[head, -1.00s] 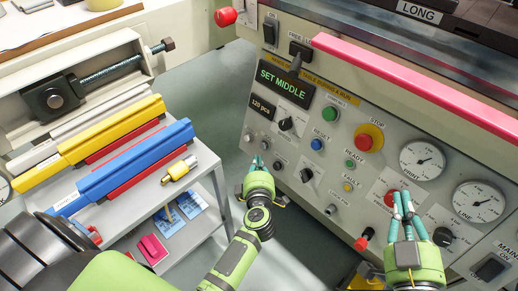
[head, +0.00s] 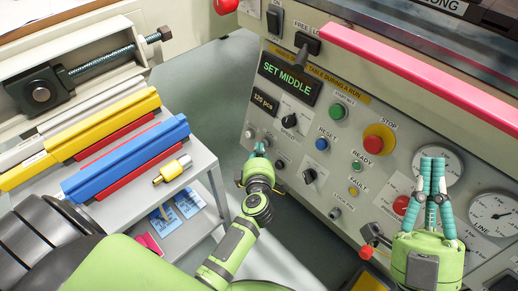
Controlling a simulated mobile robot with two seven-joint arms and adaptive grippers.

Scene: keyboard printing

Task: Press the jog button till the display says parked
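The main display (head: 289,78) on the sloping control panel reads SET MIDDLE in green letters. A smaller display (head: 264,101) below it reads 125 pcs. No jog label is legible to me. A small button (head: 249,133) and a dark knob (head: 280,164) sit near my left gripper on the panel's lower left. My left gripper (head: 259,149) looks shut, with its tips in front of that corner; I cannot tell whether they touch anything. My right gripper (head: 432,160) is shut and empty, pointing up in front of the gauges.
The panel also carries a green button (head: 338,111), a blue reset button (head: 321,144), a red stop button (head: 379,139), and a gauge (head: 494,213). A pink bar (head: 420,73) runs above. A grey shelf at left holds a yellow bar (head: 100,125) and a blue bar (head: 125,160).

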